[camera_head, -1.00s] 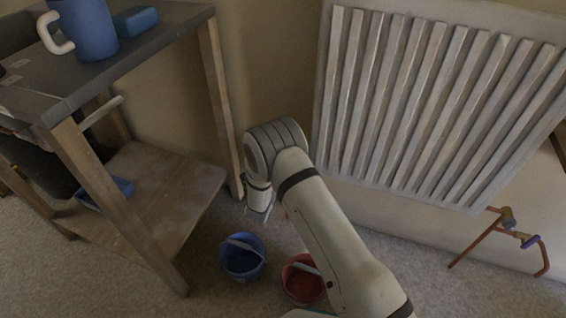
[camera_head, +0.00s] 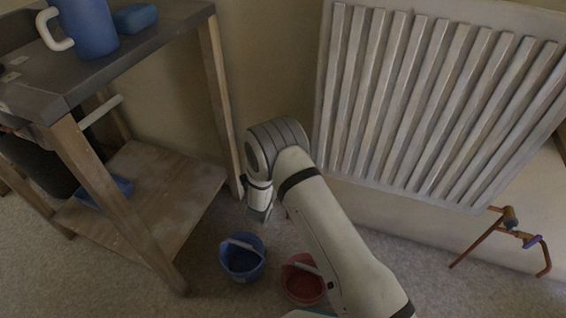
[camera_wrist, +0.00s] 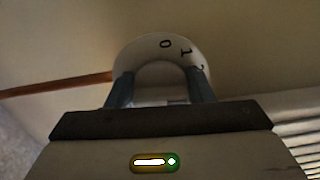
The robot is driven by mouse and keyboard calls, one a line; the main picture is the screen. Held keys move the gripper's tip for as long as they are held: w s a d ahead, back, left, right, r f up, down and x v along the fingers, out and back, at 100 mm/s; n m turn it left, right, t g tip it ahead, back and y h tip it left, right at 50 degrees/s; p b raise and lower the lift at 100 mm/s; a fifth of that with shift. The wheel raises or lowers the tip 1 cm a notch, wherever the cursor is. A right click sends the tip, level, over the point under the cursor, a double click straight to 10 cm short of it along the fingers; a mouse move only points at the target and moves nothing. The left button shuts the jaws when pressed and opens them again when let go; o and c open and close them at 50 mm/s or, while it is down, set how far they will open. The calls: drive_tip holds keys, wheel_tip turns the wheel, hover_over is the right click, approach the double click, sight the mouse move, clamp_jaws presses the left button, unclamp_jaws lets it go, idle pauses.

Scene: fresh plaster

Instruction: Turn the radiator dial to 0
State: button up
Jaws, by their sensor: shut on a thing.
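The radiator dial (camera_wrist: 145,48) shows in the wrist view as a pale round knob with the dark marks 0, 1 and part of a further figure along its upper rim. The 0 is near the top, slightly right of centre. My gripper (camera_wrist: 160,88) is shut on the dial, with one finger on each side of it. In the head view my gripper (camera_head: 260,212) points down near the lower left of the white radiator (camera_head: 420,100). The dial is hidden there behind my arm.
A copper pipe (camera_wrist: 50,88) runs left from the dial. A blue bucket (camera_head: 242,257) and a red bucket (camera_head: 303,279) stand on the carpet below my gripper. A wooden workbench (camera_head: 150,190) stands at the left, with a blue mug (camera_head: 90,30) on top.

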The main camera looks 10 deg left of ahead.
drive_tip(key=n, duration=0.2)
drive_tip(key=n+b, duration=0.1)
drive_tip(key=n, duration=0.1)
drive_tip(key=shift+f+n, duration=0.2)
drive_tip(key=shift+n, duration=0.1)
drive_tip(key=n, duration=0.3)
drive_tip(key=shift+d+n, duration=0.1)
drive_tip(key=shift+n, duration=0.2)
drive_tip(key=n, duration=0.3)
drive_tip(key=shift+n, duration=0.3)
drive_tip(key=shift+d+f+n, duration=0.1)
drive_tip(key=shift+d+n, duration=0.05)
drive_tip(key=shift+n, duration=1.75)
drive_tip(key=o, duration=0.9)
